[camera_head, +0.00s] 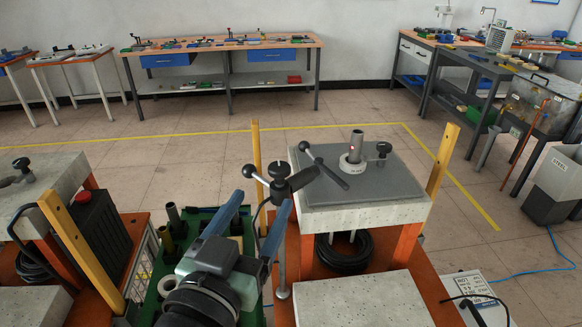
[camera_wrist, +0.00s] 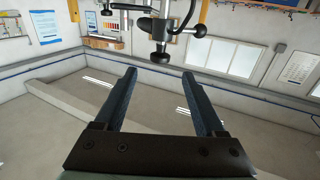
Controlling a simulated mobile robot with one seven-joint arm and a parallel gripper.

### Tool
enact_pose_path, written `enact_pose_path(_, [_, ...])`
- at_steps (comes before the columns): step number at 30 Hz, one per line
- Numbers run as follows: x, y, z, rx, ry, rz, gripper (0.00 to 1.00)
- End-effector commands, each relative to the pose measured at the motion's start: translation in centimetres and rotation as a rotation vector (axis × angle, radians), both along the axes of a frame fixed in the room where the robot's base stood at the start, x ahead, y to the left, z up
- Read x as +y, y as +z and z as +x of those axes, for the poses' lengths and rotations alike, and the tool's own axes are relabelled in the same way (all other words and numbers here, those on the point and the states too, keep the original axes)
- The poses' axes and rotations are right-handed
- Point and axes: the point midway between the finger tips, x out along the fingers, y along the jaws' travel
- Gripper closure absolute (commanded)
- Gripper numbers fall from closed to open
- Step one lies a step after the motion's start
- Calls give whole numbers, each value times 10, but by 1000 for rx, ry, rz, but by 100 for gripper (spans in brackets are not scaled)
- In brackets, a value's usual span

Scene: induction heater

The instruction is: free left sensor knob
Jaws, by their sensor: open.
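The black sensor clamp (camera_head: 290,180), with knobs and thin levers, stands at the near left of the heater's grey plate. Its slanted bar reaches toward the metal cylinder (camera_head: 356,146) in a white ring on the plate. My gripper (camera_head: 262,198) has two blue fingers, apart and with nothing seen between them, just short of the clamp. In the wrist view, my gripper (camera_wrist: 159,73) is open. A black knob (camera_wrist: 161,56) hangs just beyond the fingertips, roughly centred, and other knobs and a grey bar lie above it. I cannot tell for certain which is the left sensor knob.
Yellow posts (camera_head: 443,160) flank the heater. A green crate (camera_head: 150,295) with cylinders lies left of my arm. Another heater's slab (camera_head: 60,180) is farther left. Floor beyond is clear up to the workbenches (camera_head: 225,45).

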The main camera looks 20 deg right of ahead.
Motion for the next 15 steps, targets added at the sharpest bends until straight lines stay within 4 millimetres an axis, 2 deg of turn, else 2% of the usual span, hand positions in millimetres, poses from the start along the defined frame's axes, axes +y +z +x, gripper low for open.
enact_pose_path(5, [-15, 4, 19, 0, -6, -1, 28])
enact_pose_path(15, [-54, 5, 77, -1, -3, -3, 28])
